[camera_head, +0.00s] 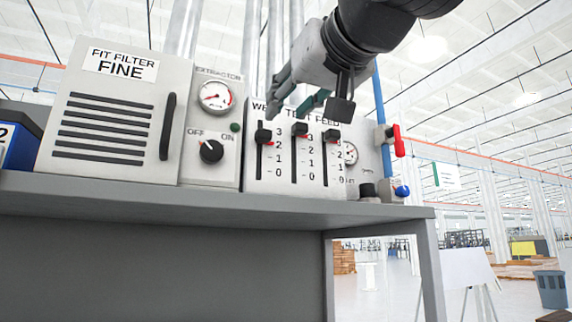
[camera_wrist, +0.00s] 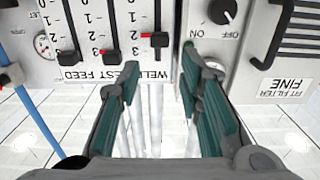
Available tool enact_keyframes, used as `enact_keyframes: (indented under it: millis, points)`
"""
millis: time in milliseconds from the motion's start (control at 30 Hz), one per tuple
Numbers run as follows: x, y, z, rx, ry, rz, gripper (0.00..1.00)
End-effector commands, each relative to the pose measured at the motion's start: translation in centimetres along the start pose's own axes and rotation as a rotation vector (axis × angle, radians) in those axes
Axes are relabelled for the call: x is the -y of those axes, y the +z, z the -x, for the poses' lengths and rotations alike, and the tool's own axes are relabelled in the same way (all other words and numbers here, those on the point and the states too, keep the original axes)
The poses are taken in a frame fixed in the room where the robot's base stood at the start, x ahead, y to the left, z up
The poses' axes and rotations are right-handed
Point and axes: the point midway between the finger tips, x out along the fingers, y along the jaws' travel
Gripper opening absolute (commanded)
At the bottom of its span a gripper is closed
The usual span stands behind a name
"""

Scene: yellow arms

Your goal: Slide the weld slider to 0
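The weld slider (camera_head: 263,136) is the leftmost of three black sliders on the white panel (camera_head: 252,180) in the head view. My gripper (camera_head: 295,103) is above the sliders, in front of the panel's label. It is open and empty in the wrist view (camera_wrist: 158,62), with its two green fingers apart. No contact with the knob is visible.
The test slider (camera_head: 300,129) and feed slider (camera_head: 332,134) stand right of the weld slider, both high. The extractor dial (camera_head: 211,151) and filter box handle (camera_head: 167,126) are left. Red (camera_head: 398,141) and blue (camera_head: 402,191) valves are right. The grey shelf (camera_head: 200,195) lies below.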

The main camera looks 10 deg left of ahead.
Motion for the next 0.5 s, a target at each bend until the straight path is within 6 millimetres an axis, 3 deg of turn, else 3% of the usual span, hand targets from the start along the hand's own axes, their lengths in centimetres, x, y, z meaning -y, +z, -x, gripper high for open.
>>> enact_keyframes:
  millis: [500]
  points:
    - [0.0,0.1,-9.3,0.005,0.001,0.0,0.33]
